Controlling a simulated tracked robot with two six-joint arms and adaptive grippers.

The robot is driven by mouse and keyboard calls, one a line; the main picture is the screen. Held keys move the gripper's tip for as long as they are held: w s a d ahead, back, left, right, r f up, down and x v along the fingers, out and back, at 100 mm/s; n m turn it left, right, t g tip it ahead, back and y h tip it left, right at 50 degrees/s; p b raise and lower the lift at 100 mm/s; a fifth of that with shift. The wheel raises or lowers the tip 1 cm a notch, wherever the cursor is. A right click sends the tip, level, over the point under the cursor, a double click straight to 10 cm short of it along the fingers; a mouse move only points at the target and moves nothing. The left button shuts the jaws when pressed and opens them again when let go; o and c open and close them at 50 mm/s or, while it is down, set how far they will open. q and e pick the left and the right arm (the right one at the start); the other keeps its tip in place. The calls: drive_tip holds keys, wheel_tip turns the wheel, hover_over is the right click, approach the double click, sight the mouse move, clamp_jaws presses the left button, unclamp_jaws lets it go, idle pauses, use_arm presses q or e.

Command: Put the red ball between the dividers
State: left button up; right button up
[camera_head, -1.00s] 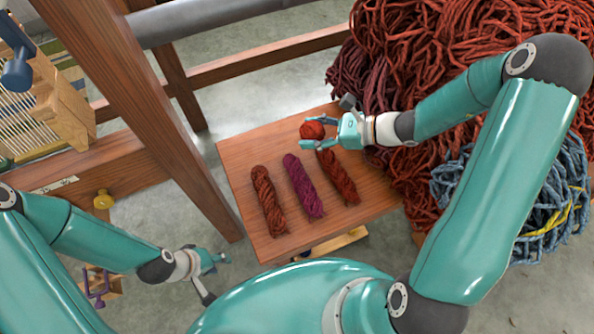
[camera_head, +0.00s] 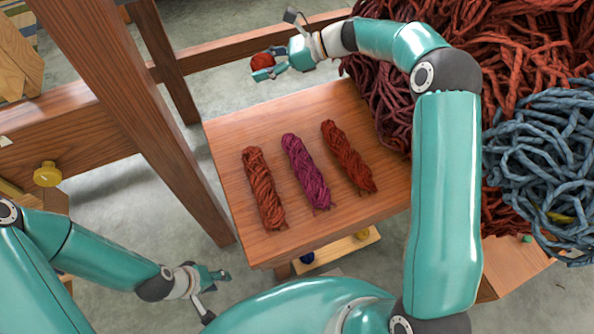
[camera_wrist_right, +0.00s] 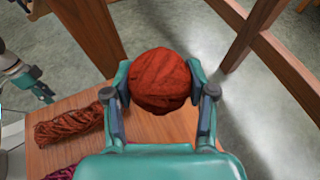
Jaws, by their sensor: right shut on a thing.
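The red ball (camera_head: 263,61) is a round wound ball of yarn. My right gripper (camera_head: 266,66) is shut on it and holds it in the air past the far edge of the wooden table. In the right wrist view the ball (camera_wrist_right: 160,80) sits between both fingers (camera_wrist_right: 160,88). My left gripper (camera_head: 226,275) is low at the left, apart from the table; its fingers are too small to read. I cannot make out any dividers in these views.
A rust-brown skein (camera_head: 263,190), a purple skein (camera_head: 305,172) and a red skein (camera_head: 348,157) lie on the table (camera_head: 225,135). Wooden beams (camera_head: 130,120) stand at the left. Heaps of red yarn (camera_head: 500,40) and blue yarn (camera_head: 550,150) fill the right.

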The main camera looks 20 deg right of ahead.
sight(264, 124)
drive_tip(key=shift+w+a+f+b, duration=0.55)
drive_tip(key=shift+w+a+b, duration=0.15)
drive_tip(key=shift+w+b, duration=0.1)
drive_tip(key=shift+w+a+f, duration=0.1)
drive_tip(key=shift+f, duration=0.05)
use_arm(q)
wheel_tip(264, 124, down, 8)
drive_tip(key=b, duration=0.5)
drive_tip(key=shift+f, duration=0.2)
use_arm(e)
wheel_tip(264, 124, down, 19)
drive_tip(key=shift+f, duration=0.15)
use_arm(q)
drive_tip(key=shift+f, duration=0.1)
use_arm(e)
drive_tip(key=shift+f, duration=0.1)
drive_tip(key=o, duration=1.1)
